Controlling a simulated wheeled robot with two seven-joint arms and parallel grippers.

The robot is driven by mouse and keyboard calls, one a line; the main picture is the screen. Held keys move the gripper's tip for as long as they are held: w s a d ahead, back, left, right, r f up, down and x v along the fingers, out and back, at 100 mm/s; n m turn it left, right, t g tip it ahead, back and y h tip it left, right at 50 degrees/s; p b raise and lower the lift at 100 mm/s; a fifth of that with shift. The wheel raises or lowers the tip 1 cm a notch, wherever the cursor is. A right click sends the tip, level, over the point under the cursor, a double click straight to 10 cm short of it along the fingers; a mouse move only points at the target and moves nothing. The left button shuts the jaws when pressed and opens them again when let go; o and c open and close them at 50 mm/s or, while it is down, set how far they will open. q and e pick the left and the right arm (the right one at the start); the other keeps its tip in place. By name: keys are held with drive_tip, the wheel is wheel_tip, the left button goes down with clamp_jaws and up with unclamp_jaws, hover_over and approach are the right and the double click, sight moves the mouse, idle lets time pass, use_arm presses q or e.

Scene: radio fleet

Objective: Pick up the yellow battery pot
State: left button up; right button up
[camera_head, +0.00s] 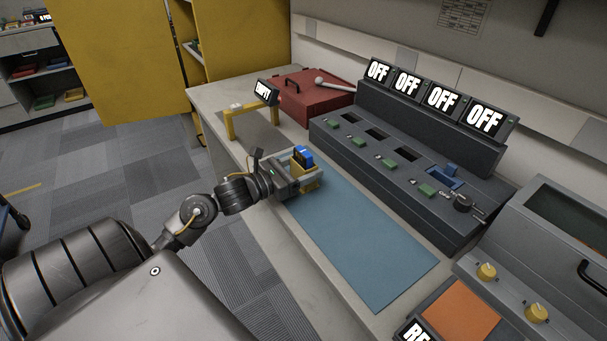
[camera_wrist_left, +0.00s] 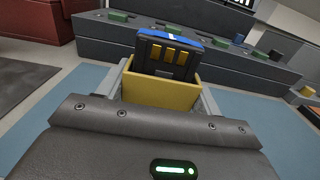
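The yellow battery pot (camera_wrist_left: 160,92) is a small open box with a dark, blue-topped battery (camera_wrist_left: 170,54) standing in it. In the head view the pot (camera_head: 309,183) is at the far end of the blue mat, with the battery's blue top (camera_head: 303,154) showing. My left gripper (camera_head: 306,178) reaches it from the left. In the wrist view its two grey fingers lie close against the pot's left and right sides, and it looks shut on the pot. The pot's underside is hidden, so I cannot tell whether it touches the mat. My right gripper is not in view.
A dark console (camera_head: 400,165) with several OFF displays stands behind the blue mat (camera_head: 365,245). A yellow stand (camera_head: 231,126) with a small display and a red case (camera_head: 306,103) are at the back left. An orange pad (camera_head: 458,313) is at front right. The mat's near part is clear.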

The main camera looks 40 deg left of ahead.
sight(299, 157)
use_arm(q)
drive_tip(key=c, duration=0.3)
drive_tip(key=shift+r, duration=0.1)
drive_tip(key=shift+c, duration=0.2)
drive_tip(key=shift+r, duration=0.8)
drive_tip(key=shift+s+a+r, duration=0.1)
drive_tip(key=shift+s+r, duration=0.15)
drive_tip(key=shift+r, duration=0.75)
drive_tip(key=s+a+r+p, duration=0.2)
drive_tip(key=s+a+r, duration=0.1)
drive_tip(key=s+r, duration=0.6)
drive_tip(key=v, duration=0.4)
drive_tip(key=shift+d, duration=0.25)
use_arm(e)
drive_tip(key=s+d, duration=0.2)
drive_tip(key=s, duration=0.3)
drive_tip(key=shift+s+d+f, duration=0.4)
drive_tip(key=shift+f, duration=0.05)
